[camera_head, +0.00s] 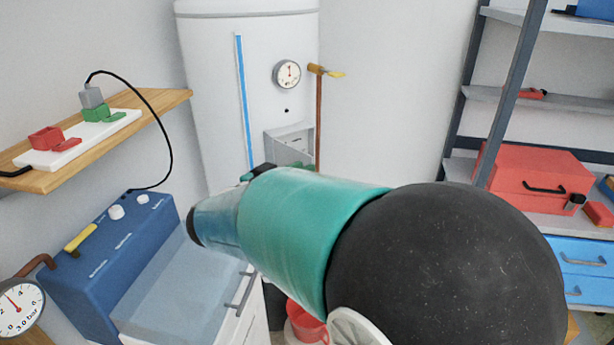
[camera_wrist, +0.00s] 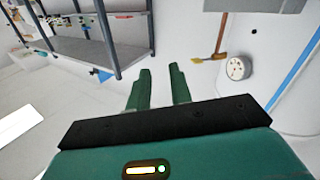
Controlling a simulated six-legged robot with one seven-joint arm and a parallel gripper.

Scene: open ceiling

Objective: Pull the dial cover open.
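The white tank (camera_head: 220,90) stands at the back with a round gauge (camera_head: 287,74) on its front; the gauge also shows in the wrist view (camera_wrist: 238,68). A light grey box-like panel (camera_head: 290,140), possibly the dial cover, sits on the tank below the gauge. Its lower part is hidden behind my arm, and whether it is open is unclear. My gripper (camera_wrist: 160,82) has two green fingers apart with nothing between them. It appears clear of the gauge. In the head view my arm hides most of the gripper.
A copper pipe with a yellow-handled valve (camera_head: 328,71) runs beside the gauge. A wooden shelf (camera_head: 170,100) and blue machine (camera_head: 90,270) are at left. Metal shelving with a red toolbox (camera_head: 530,175) is at right. A red bucket (camera_head: 306,322) is below my arm.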

